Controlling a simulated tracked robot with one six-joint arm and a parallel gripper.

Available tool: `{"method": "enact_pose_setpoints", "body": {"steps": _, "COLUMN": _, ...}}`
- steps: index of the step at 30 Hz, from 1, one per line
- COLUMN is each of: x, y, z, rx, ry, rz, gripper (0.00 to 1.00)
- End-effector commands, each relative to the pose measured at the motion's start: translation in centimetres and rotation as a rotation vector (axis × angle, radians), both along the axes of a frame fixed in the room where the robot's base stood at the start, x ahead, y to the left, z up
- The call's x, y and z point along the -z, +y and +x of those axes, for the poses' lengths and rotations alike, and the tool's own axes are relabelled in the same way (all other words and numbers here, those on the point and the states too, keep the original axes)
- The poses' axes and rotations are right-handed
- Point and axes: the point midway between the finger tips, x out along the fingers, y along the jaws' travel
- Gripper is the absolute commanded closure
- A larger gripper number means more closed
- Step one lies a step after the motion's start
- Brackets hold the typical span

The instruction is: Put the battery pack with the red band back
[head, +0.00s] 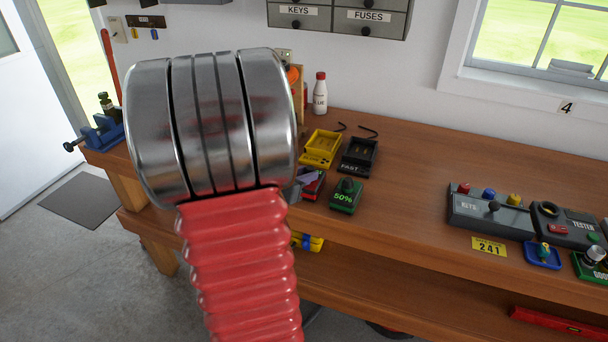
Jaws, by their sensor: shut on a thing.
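The battery pack with the red band (313,189) is dark on top and shows just right of my arm, near the bench's front edge. My gripper (306,178) is mostly hidden behind the arm; a grey finger part shows at the pack, and it is shut on the pack. I cannot tell whether the pack touches the bench. A pack with a green band (345,199) marked 50% stands right of it. Behind them are a yellow charger (320,148) and a black charger (357,156) marked FAST; both look empty.
A white bottle with a red cap (320,95) stands at the back. A grey switch box (485,208), a tester (568,226) and a blue tray (542,256) are at the right. The bench (430,160) is clear between. A blue vise (104,132) is at the left end.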

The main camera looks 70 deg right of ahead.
Motion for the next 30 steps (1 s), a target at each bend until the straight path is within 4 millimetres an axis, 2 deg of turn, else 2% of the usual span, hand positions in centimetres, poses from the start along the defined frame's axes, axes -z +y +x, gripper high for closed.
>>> {"method": "enact_pose_setpoints", "body": {"steps": 4, "x": 0.2, "y": 0.0, "z": 0.0, "rx": 0.000, "ry": 0.001, "rz": -0.001, "gripper": 1.00}}
{"method": "enact_pose_setpoints", "body": {"steps": 5, "x": 0.2, "y": 0.0, "z": 0.0, "rx": 0.000, "ry": 0.001, "rz": 0.000, "gripper": 0.74}}
{"method": "enact_pose_setpoints", "body": {"steps": 12, "x": 0.2, "y": 0.0, "z": 0.0, "rx": 0.000, "ry": 0.001, "rz": 0.000, "gripper": 0.57}}
{"method": "enact_pose_setpoints", "body": {"steps": 23, "x": -0.1, "y": 0.0, "z": 0.0, "rx": 0.000, "ry": -0.001, "rz": 0.000, "gripper": 0.57}}
{"method": "enact_pose_setpoints", "body": {"steps": 30, "x": -1.0, "y": 2.1, "z": 0.9, "rx": -0.003, "ry": -0.001, "rz": -0.001, "gripper": 0.57}}
